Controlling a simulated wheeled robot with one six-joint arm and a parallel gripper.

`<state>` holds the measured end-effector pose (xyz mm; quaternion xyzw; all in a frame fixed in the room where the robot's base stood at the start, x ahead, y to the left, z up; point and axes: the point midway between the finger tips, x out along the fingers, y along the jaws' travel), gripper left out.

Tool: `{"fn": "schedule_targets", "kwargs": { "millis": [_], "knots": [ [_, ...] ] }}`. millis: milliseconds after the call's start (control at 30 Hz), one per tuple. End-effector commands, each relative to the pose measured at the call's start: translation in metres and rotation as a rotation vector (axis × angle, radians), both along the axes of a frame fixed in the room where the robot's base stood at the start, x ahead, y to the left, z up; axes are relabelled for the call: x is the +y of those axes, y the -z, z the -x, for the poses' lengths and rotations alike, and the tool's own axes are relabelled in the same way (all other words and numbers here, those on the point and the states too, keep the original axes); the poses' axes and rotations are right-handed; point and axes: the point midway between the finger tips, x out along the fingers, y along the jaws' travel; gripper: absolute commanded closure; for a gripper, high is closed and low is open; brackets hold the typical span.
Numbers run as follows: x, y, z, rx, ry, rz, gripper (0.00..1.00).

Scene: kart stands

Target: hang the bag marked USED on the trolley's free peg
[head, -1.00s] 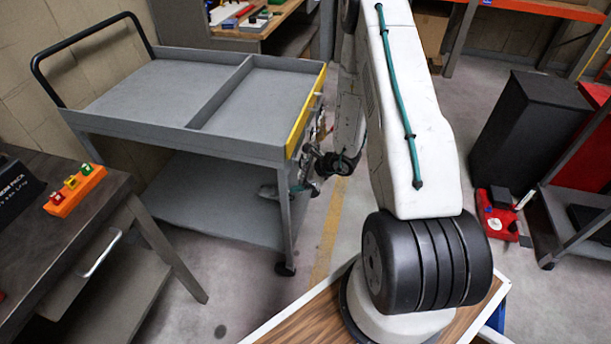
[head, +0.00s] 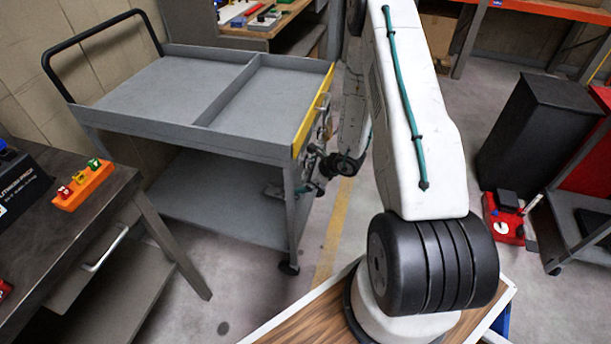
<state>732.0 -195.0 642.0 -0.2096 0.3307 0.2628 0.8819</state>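The grey trolley (head: 128,120) stands left of my arm, with a black push handle and a yellow strip (head: 312,110) along its right edge. Small metal parts show beside the strip, but I cannot tell which are pegs or which is free. My gripper (head: 308,168) is low at the trolley's right end, just below the tray's near right corner. It is small, dark and partly confused with the metal parts there, so its fingers cannot be read. No bag and no USED marking can be made out.
A dark workbench (head: 70,225) at left carries an orange block (head: 82,186) with coloured pieces. A black bin (head: 535,135) and a red tool (head: 503,218) on the floor are at right. Open floor with a yellow line (head: 335,220) lies between trolley and arm.

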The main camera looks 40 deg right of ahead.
Motion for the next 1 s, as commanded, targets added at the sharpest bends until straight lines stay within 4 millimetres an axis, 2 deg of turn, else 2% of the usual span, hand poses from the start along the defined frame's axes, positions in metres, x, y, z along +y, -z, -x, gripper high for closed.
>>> {"fn": "schedule_targets", "kwargs": {
  "millis": [233,500,700,1000],
  "knots": [
    [-0.002,-0.005,0.004,0.0,0.001,0.0,0.0],
    [-0.017,-0.036,0.031,-0.002,0.003,0.001,0.0],
    [-0.024,-0.051,0.046,0.0,0.001,0.0,0.0],
    [-0.025,-0.054,0.05,0.0,0.0,0.0,0.0]
  ]
}}
